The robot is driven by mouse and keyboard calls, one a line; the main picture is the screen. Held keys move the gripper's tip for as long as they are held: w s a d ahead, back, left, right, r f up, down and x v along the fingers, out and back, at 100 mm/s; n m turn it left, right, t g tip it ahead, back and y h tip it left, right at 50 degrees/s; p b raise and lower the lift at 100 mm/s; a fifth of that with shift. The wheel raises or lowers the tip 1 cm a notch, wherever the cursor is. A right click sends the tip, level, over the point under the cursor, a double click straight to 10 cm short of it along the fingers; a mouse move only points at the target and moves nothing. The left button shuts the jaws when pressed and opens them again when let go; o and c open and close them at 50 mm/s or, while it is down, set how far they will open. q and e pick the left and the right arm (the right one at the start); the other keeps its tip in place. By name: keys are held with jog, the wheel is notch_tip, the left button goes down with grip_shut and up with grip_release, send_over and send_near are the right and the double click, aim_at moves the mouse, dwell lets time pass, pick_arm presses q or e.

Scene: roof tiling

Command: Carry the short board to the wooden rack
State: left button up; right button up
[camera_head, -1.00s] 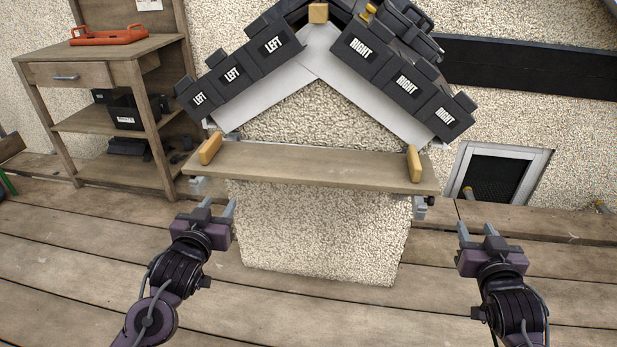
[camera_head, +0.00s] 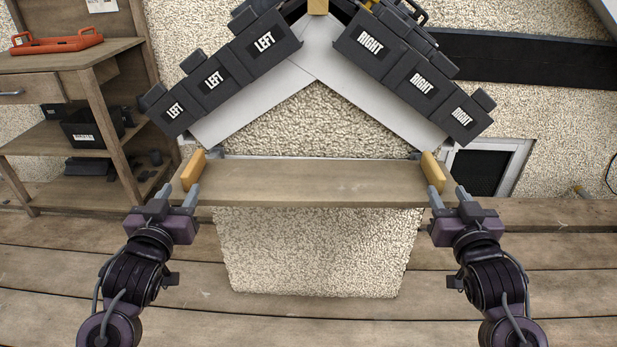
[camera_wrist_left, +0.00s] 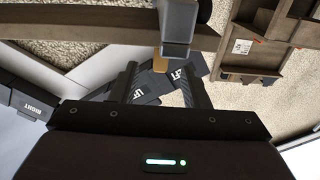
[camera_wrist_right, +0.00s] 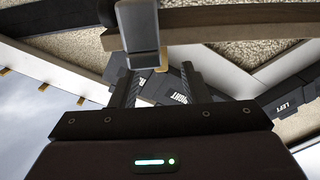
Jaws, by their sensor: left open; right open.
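The short board (camera_head: 310,182) is a grey-brown plank lying level across the front of the small gabled wall, below the roof. A yellow block (camera_head: 193,169) stands at its left end and another yellow block (camera_head: 432,172) at its right end. My left gripper (camera_head: 178,197) is open at the board's left end, by the left block. My right gripper (camera_head: 450,197) is open at the right end, by the right block. Grey metal brackets, the left one (camera_wrist_left: 178,25) and the right one (camera_wrist_right: 138,25), show close in front of the fingers in the wrist views. I cannot tell whether the fingers touch anything.
A wooden rack (camera_head: 108,128) with shelves stands at the left, with an orange tray (camera_head: 58,43) on top and dark boxes (camera_head: 92,130) below. Dark tiles marked LEFT (camera_head: 213,79) and RIGHT (camera_head: 421,82) cover the roof slopes. The plank floor (camera_head: 320,318) in front is clear.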

aim_at(191, 172)
pick_arm(q)
jog(key=shift+w, duration=3.95)
pick_arm(e)
jog(key=shift+w, duration=3.95)
pick_arm(q)
jog(key=shift+f, duration=0.1)
grip_shut()
pick_arm(e)
grip_shut()
